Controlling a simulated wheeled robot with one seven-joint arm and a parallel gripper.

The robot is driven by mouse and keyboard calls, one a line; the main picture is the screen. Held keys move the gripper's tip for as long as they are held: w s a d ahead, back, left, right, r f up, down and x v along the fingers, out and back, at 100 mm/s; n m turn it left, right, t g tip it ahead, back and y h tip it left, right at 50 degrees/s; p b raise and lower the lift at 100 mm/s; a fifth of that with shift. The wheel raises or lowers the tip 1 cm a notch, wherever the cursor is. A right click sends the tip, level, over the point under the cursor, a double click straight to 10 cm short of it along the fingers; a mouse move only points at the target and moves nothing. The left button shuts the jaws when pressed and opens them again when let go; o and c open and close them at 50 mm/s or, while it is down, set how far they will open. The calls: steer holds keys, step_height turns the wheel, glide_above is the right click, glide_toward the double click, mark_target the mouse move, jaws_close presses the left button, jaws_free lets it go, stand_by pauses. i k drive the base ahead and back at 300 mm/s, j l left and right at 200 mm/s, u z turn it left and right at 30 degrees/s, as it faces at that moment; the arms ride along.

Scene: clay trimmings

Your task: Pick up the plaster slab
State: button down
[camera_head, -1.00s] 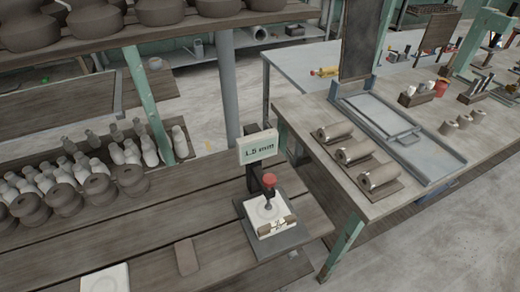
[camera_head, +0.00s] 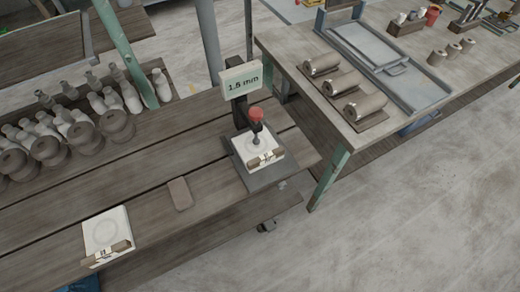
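Two white square slabs that look like plaster are in the head view. One slab (camera_head: 103,226) lies flat near the front edge of the brown plank bench (camera_head: 150,185); it has a faint round mark on top and a brown and pale piece at its front edge. The other slab (camera_head: 252,140) sits on a dark grey base plate (camera_head: 260,179), under a red-knobbed device (camera_head: 256,114); it has a similar piece at its front. My gripper is not in view.
A sign (camera_head: 241,80) reading "1.5 mm" stands behind the device. A small brown block (camera_head: 179,194) lies between the slabs. Bottles and dark round pots (camera_head: 116,125) fill the back left. A table (camera_head: 290,50) with clay rolls stands at the right. Floor (camera_head: 400,220) is clear at front right.

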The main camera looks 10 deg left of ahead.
mark_target(257, 146)
steer(key=i+j+u, duration=0.1)
steer(key=j+u, duration=0.25)
steer(key=i+j+u, duration=0.3)
steer(key=j, duration=0.15)
steer(key=i+j+u, duration=0.1)
steer(key=j+u, duration=0.25)
